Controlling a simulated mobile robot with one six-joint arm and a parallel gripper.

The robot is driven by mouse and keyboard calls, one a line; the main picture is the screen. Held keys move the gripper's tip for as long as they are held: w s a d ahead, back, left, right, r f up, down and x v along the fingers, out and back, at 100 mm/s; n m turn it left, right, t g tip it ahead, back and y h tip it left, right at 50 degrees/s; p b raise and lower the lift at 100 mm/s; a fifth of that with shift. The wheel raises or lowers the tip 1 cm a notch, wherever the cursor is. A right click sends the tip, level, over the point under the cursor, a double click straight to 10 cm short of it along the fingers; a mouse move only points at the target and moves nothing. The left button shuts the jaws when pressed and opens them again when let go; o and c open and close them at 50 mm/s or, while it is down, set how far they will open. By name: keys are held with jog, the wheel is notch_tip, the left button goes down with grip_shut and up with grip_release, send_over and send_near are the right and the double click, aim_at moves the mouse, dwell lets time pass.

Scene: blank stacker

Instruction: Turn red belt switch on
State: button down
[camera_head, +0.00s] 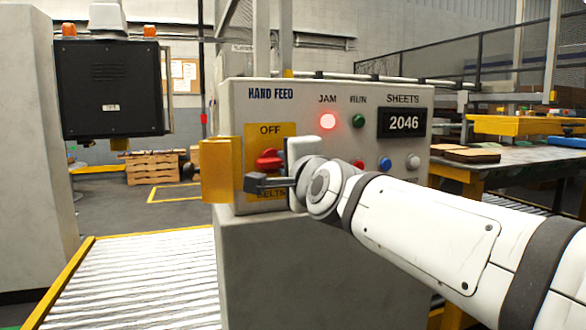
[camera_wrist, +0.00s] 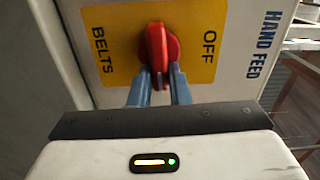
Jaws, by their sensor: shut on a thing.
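The red belt switch (camera_wrist: 158,48) is a knob with a raised ridge on a yellow plate (camera_wrist: 205,70) marked OFF and BELTS. In the wrist view its ridge runs up and down the picture, between OFF on the right and BELTS on the left. My gripper (camera_wrist: 158,76) has its two blue fingers shut on the ridge, one on each side. In the head view the red switch (camera_head: 266,160) shows below OFF, partly covered by my wrist and gripper. Any label for the on position is hidden or not legible.
The grey HAND FEED box (camera_head: 236,106) carries a lit red JAM lamp (camera_head: 328,121), a dark green lamp (camera_head: 358,121) and a display (camera_head: 403,123) reading 2046. Blue (camera_head: 384,163) and white (camera_head: 413,161) buttons sit close above my arm. A yellow guard (camera_head: 216,170) stands left of the switch.

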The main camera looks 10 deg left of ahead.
jog(key=shift+a+f+m, duration=0.1)
jog(key=shift+f+m, duration=0.2)
dwell(0.4)
jog(key=c, duration=1.4)
grip_release()
jog(key=shift+r, duration=0.1)
jog(key=shift+c, duration=0.2)
jog(key=shift+o, duration=0.4)
jog(key=shift+s, duration=0.1)
jog(key=shift+r, duration=0.1)
